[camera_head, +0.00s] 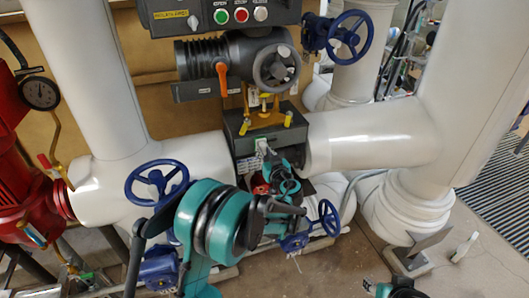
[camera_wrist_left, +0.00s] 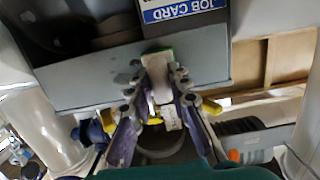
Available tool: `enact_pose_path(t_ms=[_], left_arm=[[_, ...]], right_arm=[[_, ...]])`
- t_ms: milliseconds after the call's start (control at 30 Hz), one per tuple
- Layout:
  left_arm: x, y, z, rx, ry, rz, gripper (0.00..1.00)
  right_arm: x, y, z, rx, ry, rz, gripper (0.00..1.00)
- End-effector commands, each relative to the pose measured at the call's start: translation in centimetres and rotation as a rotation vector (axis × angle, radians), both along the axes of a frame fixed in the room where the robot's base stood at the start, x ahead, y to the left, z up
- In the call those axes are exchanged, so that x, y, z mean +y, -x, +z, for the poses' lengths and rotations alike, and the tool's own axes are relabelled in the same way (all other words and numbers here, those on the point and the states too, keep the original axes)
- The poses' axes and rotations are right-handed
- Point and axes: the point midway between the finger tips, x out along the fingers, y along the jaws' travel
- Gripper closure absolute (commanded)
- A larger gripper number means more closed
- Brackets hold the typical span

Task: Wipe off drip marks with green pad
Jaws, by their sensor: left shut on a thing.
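My left gripper (camera_head: 270,160) reaches in from the lower left to the front of a dark grey box (camera_head: 238,128) in the pipework. It is shut on a pale pad with a green face (camera_head: 261,142). In the left wrist view the left gripper (camera_wrist_left: 160,80) grips the pad's pale body, and the pad's green edge (camera_wrist_left: 157,51) is at the grey box face (camera_wrist_left: 90,80); I cannot tell whether it touches.
A blue JOB CARD sign (camera_wrist_left: 185,10) is close to the pad. Blue handwheels (camera_head: 157,181) (camera_head: 328,217), white pipes (camera_head: 375,135) and a red valve body (camera_head: 30,205) crowd the area. A small pale object (camera_head: 465,247) is on the open floor at right.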

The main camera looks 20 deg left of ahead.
Motion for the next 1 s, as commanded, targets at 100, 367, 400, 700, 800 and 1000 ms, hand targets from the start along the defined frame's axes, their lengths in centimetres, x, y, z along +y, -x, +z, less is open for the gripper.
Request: enact_pose_path(t_ms=[100,367,400,700,800,1000], left_arm=[[-0.8,-0.5,0.0,0.000,0.000,-0.002,1.00],[-2.7,-1.8,0.0,0.000,-0.001,-0.002,1.00],[-2.8,-1.9,0.0,0.000,-0.001,-0.002,1.00],[-4.1,-2.9,-0.1,0.000,0.000,-0.004,1.00],[-4.9,-3.5,0.0,0.000,-0.001,-0.003,1.00],[-5.8,-4.2,0.0,0.000,-0.001,-0.003,1.00]], right_arm=[[0.0,0.0,-0.1,0.000,0.000,0.000,0.60],[0.0,0.0,-0.3,0.000,0.000,0.000,0.60],[0.0,0.0,-0.3,0.000,0.000,0.000,0.60],[0.0,0.0,-0.5,0.000,0.000,0.000,0.60],[0.0,0.0,-0.5,0.000,0.000,0.000,0.60],[0.0,0.0,-0.7,0.000,0.000,0.000,0.60]])
